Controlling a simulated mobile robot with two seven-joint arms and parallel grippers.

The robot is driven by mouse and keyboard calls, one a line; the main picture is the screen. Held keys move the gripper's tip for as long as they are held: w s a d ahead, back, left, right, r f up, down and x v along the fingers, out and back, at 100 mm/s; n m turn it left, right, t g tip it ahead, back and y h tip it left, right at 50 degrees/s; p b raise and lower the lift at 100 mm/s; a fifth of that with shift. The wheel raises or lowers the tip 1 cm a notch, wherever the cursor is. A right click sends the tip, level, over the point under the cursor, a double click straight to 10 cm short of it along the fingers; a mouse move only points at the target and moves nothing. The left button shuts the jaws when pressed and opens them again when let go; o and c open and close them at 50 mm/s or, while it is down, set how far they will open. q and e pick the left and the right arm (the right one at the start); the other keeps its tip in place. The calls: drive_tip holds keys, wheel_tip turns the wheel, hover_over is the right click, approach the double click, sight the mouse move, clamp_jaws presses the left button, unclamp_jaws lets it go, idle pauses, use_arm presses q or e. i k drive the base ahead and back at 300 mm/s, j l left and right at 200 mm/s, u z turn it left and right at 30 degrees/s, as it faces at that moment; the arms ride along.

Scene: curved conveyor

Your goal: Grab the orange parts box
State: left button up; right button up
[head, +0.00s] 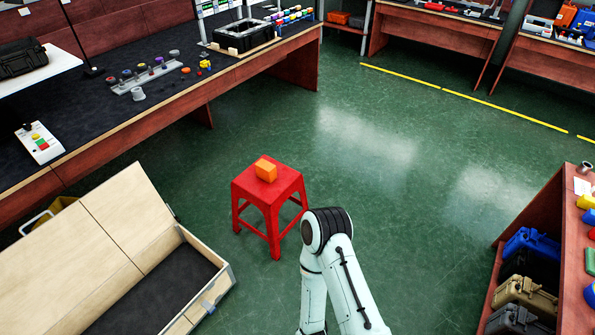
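A small orange box (266,170) sits on top of a red stool (267,192), near the middle of the head view. The box is upright and nothing touches it from above. One of my arms shows at the lower middle, its bent joint just right of the stool; its gripper is out of sight. Neither of my grippers is in view.
A long workbench (110,135) runs along the left, with an open wooden crate (185,300) in front of it. A red-brown shelf (550,215) with cases (532,243) stands at right. Green floor (400,190) is clear around the stool's far and right sides.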

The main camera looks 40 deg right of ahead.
sight(266, 170)
drive_tip(key=z, duration=1.1)
drive_tip(key=i+l+u, duration=0.1)
drive_tip(key=u, duration=0.4)
drive_tip(key=i+l+u, duration=0.1)
drive_tip(key=u, duration=0.4)
drive_tip(key=l+u, duration=0.3)
drive_tip(key=u, duration=0.2)
drive_tip(key=l+u, duration=0.25)
drive_tip(key=l, duration=0.25)
drive_tip(key=i+l+u, duration=0.1)
drive_tip(key=l+u, duration=0.2)
drive_tip(key=l, duration=0.25)
drive_tip(key=l+u, duration=0.1)
drive_tip(key=l, duration=1)
drive_tip(key=i+l, duration=0.35)
drive_tip(key=l, duration=0.15)
